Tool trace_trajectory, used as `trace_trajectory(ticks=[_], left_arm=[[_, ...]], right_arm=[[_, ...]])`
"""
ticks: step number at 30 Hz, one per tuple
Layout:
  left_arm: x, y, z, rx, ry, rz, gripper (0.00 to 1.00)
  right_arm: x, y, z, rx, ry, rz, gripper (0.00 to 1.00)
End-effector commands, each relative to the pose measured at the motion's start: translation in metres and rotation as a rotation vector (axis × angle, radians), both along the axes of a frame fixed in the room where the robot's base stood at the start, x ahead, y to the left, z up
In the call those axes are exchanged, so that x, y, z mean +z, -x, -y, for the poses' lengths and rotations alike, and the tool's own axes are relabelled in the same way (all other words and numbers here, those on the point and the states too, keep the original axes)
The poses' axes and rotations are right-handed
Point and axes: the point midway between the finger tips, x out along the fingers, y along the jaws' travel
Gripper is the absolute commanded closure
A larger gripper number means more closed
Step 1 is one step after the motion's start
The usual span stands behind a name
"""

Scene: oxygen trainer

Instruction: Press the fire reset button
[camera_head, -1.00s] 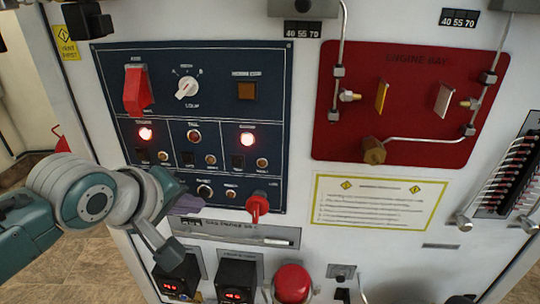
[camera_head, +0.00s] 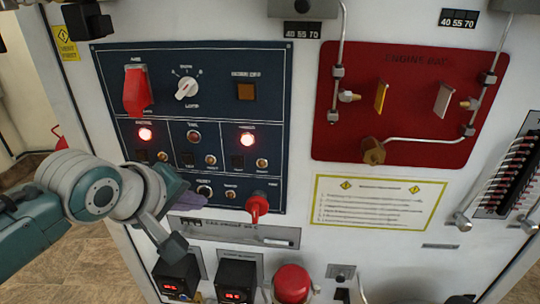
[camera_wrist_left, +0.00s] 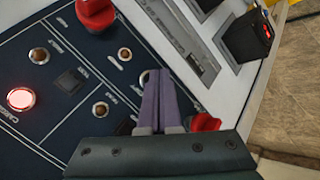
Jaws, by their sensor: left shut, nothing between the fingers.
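The blue control panel (camera_head: 219,80) carries several small round buttons, lamps and switches. Its labels are too blurred for me to tell for sure which button is the fire reset. A round button (camera_head: 204,190) sits in the bottom row. My left gripper (camera_head: 190,201) is shut and empty, its purple fingers just below and left of that button. In the left wrist view, the fingertips (camera_wrist_left: 155,74) partly cover this button; I cannot tell whether they touch it. A neighbouring button (camera_wrist_left: 125,54) is uncovered. My right gripper is not in view.
A red knob (camera_head: 257,206) projects right of the fingers. A red guarded switch (camera_head: 136,92) and rotary knob (camera_head: 187,88) sit higher. Red-lit boxes (camera_head: 237,280) and a large red button (camera_head: 292,283) are below. A red engine panel (camera_head: 330,130) with pipes is at right.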

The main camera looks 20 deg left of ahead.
Motion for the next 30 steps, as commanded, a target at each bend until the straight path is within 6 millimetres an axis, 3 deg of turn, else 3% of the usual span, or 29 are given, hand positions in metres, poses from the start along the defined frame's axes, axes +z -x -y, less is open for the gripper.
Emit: trace_trajectory(ticks=[30], left_arm=[[0.0001,-0.0076,-0.0022,0.001,-0.001,0.000,1.00]], right_arm=[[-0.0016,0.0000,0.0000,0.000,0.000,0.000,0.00]])
